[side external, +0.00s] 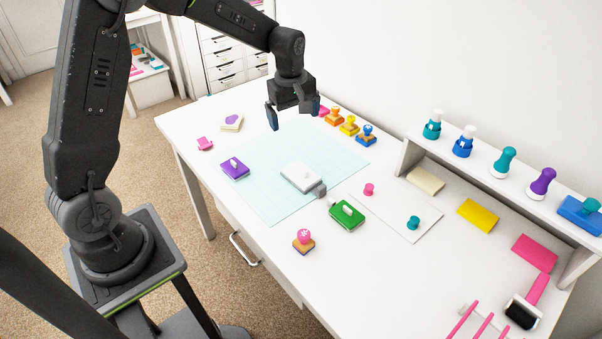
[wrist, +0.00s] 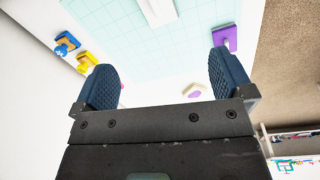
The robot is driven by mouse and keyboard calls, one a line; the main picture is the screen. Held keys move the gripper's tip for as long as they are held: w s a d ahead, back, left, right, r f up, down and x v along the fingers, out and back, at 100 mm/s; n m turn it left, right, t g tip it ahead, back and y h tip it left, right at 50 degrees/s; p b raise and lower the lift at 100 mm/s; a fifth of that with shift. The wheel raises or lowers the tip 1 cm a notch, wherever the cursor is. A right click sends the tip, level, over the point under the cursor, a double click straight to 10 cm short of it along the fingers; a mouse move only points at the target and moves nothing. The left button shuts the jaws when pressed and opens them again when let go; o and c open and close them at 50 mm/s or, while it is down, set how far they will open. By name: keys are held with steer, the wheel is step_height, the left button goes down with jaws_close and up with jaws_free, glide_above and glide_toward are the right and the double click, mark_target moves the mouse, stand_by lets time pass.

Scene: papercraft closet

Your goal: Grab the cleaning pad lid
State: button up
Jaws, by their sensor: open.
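A white, flat, rounded block (side external: 299,176) with a grey piece at its right end lies on the pale teal grid mat (side external: 262,196). It looks like the cleaning pad with its lid, but I cannot tell the lid apart from the pad. In the wrist view only the near end of this white block (wrist: 157,10) shows, at the top edge. My gripper (side external: 295,112) is open and empty, held above the far end of the mat, behind the white block. In the wrist view my gripper (wrist: 163,70) has its two blue fingers wide apart with nothing between them.
A purple pad (side external: 235,168) lies left of the white block and a green pad (side external: 347,214) right of it. Several stamps, including a yellow one (side external: 349,125), line the mat's far edge. A shelf (side external: 480,165) with stampers stands at right.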

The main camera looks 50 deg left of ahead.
step_height(320, 180, down, 6)
steer(key=w+a+r+n, duration=0.1)
steer(key=w+a+n, duration=0.1)
steer(key=n, duration=0.1)
glide_above(297, 165)
steer(key=shift+g, duration=0.4)
steer(key=f, duration=0.8)
steer(key=shift+s+d+f, duration=0.15)
steer(key=shift+s+f, duration=0.05)
steer(key=shift+w+f, duration=0.2)
steer(key=shift+f, duration=2.9)
steer(key=c, duration=1)
